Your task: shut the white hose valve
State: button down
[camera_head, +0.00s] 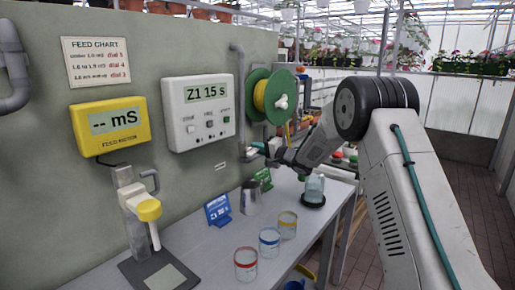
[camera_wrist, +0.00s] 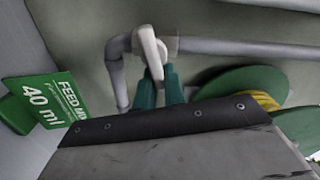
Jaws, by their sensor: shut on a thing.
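The white hose valve shows in the wrist view as a white lever (camera_wrist: 150,46) on a grey pipe (camera_wrist: 235,48). In the head view its small white part (camera_head: 250,153) is on the wall, at the lower end of the pipe beside the hose reel. My gripper (camera_wrist: 160,84) has teal fingers, which are shut on the white lever's end. In the head view my gripper (camera_head: 263,148) is at the valve, and its fingers are small and partly hidden by the wrist.
A green hose reel (camera_head: 284,95) hangs to the right of the valve.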

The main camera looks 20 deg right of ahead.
jog(key=shift+w+d+f+m, duration=0.1)
jog(key=shift+f+m, duration=0.05)
jog(key=shift+m, duration=0.6)
jog(key=shift+d+f+m, duration=0.1)
jog(key=shift+f+m, duration=0.05)
jog(key=shift+m, duration=0.6)
jog(key=c, duration=1.5)
grip_release()
jog(key=shift+d, duration=0.1)
jog(key=shift+a, duration=0.2)
jog(key=shift+v, duration=3.95)
jog(key=shift+f, duration=0.1)
